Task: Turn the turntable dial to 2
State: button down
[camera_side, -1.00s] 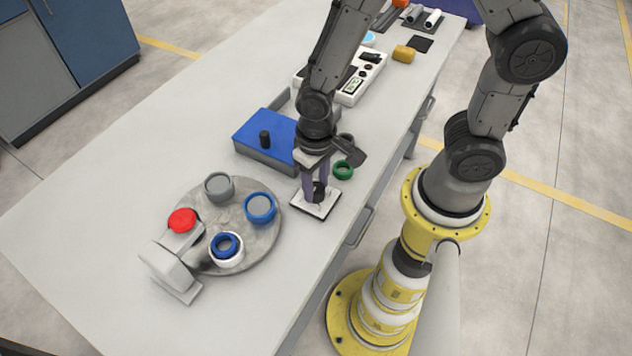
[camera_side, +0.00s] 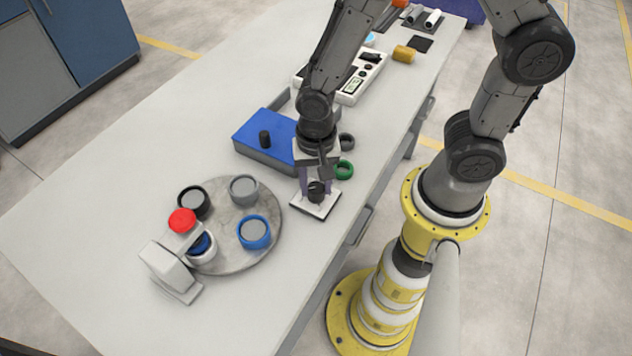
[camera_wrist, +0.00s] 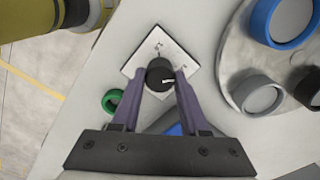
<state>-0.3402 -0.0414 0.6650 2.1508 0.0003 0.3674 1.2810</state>
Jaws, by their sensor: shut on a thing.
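The turntable dial is a black knob (camera_side: 316,191) on a white square plate (camera_side: 317,210) near the table's right edge. My gripper (camera_side: 316,187) points down over the plate, its purple fingers on either side of the knob. In the wrist view the fingertips of my gripper (camera_wrist: 168,82) are shut on the knob (camera_wrist: 159,74). A short white mark shows on the knob. The plate (camera_wrist: 147,52) has small dark marks that are too small to read surely. The round grey turntable (camera_side: 240,262) carries a black, a grey, a blue and a white ring-shaped holder.
A white stand with a red top (camera_side: 182,220) overhangs the turntable's left edge, near the white holder with blue inside (camera_side: 203,247). A blue box (camera_side: 262,135) with a black knob stands behind. A green ring (camera_side: 343,169) lies close to my gripper. The near-left table is clear.

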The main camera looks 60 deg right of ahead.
aim_at(316, 187)
dwell(0.4)
jog(key=shift+c, duration=2.1)
grip_release()
notch_tip(316, 187, up, 14)
